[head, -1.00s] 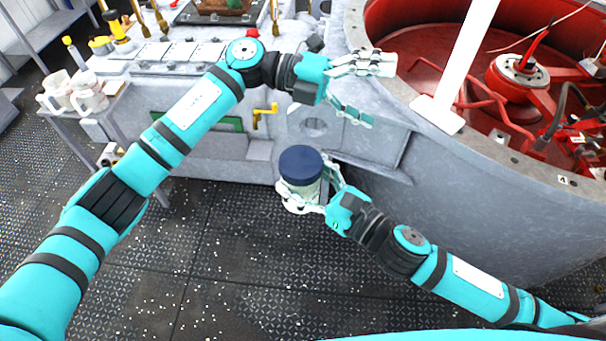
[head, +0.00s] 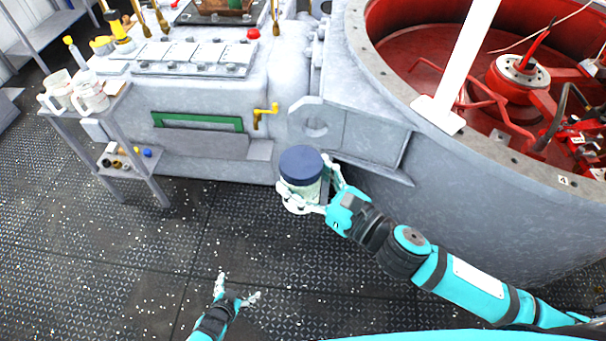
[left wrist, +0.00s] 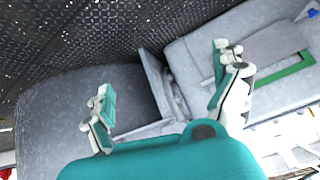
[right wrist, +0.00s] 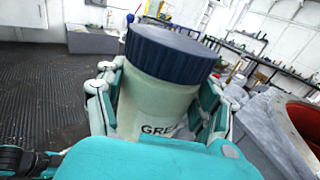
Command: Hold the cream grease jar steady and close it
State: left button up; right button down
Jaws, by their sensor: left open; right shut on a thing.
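The cream grease jar (head: 302,186) is upright in my right gripper (head: 318,194), with its dark blue lid (head: 300,165) on top. In the right wrist view the fingers hold the jar's pale body (right wrist: 158,104) from both sides, and part of its label shows. The blue lid (right wrist: 172,52) covers the mouth there; I cannot tell whether it is screwed tight. My left gripper (head: 238,287) is open and empty, low over the floor and apart from the jar. Its spread fingers also show in the left wrist view (left wrist: 168,98), with nothing between them.
A grey machine with a yellow handle (head: 265,115) stands behind the jar. A large round red-lined housing (head: 400,95) fills the right. A small side shelf with white mugs (head: 88,95) stands at left. The dark riveted floor (head: 150,260) is clear.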

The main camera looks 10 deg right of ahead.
jog(key=shift+r, duration=0.1)
pick_arm(q)
jog(key=s+a+f+n+g+y, duration=0.1)
jog(key=s+a+f+g, duration=0.1)
jog(key=s, duration=0.8)
jog(key=s+a+f+n+g, duration=0.1)
jog(key=s+a+f+g, duration=0.1)
jog(key=s, duration=0.9)
jog(key=s+a+f+n+g+y, duration=0.1)
jog(key=s+a+f+g, duration=0.2)
jog(key=s, duration=0.7)
notch_tip(320, 180, down, 3)
jog(key=shift+s+a+r+n+y, duration=0.1)
jog(key=shift+s+a+n+y, duration=0.1)
jog(key=shift+a+n+y, duration=0.15)
